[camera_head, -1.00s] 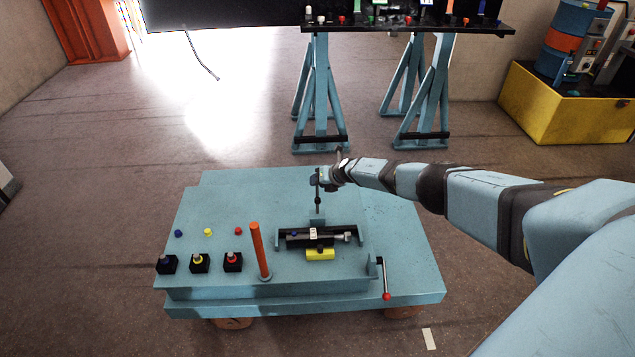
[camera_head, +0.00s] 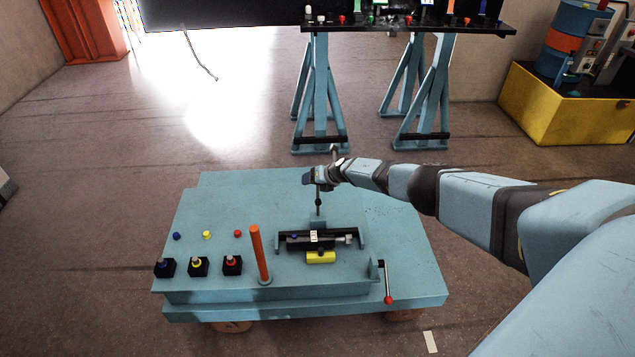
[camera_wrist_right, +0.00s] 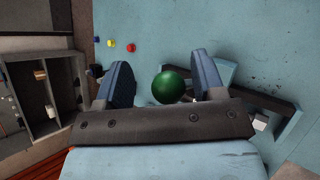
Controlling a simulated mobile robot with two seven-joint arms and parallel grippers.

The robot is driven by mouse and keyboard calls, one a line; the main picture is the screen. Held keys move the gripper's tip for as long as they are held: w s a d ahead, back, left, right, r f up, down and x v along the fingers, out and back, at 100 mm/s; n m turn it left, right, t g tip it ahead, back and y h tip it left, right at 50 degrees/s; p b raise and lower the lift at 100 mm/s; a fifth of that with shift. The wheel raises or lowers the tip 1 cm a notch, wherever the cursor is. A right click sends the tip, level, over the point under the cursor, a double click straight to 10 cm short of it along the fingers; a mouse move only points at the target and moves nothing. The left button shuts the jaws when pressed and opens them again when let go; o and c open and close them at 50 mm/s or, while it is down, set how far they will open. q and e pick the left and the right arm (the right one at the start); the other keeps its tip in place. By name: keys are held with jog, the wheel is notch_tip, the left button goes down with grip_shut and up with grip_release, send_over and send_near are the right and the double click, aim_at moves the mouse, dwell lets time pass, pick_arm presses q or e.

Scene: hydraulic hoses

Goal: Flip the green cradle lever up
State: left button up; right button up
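The green cradle lever shows in the right wrist view as a round green knob (camera_wrist_right: 168,87). In the head view my right gripper (camera_head: 316,178) is at the top of a thin dark upright rod (camera_head: 318,207), which stands behind the black cradle (camera_head: 327,240) on the blue cart. The gripper hides the top of this rod. My left gripper is in no view.
An orange post (camera_head: 258,252) and several black sockets with coloured rings (camera_head: 198,266) stand on the left of the blue cart (camera_head: 390,225). A yellow block (camera_head: 320,257) lies before the cradle. A red-tipped crank (camera_head: 388,285) hangs at the front right.

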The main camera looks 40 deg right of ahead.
jog(key=shift+d+f, duration=0.1)
jog(key=shift+d, duration=0.05)
jog(key=shift+p+v, duration=0.35)
jog(key=shift+v, duration=0.45)
jog(key=p+v, duration=0.7)
jog(key=v, duration=0.5)
jog(key=shift+s+r, duration=0.25)
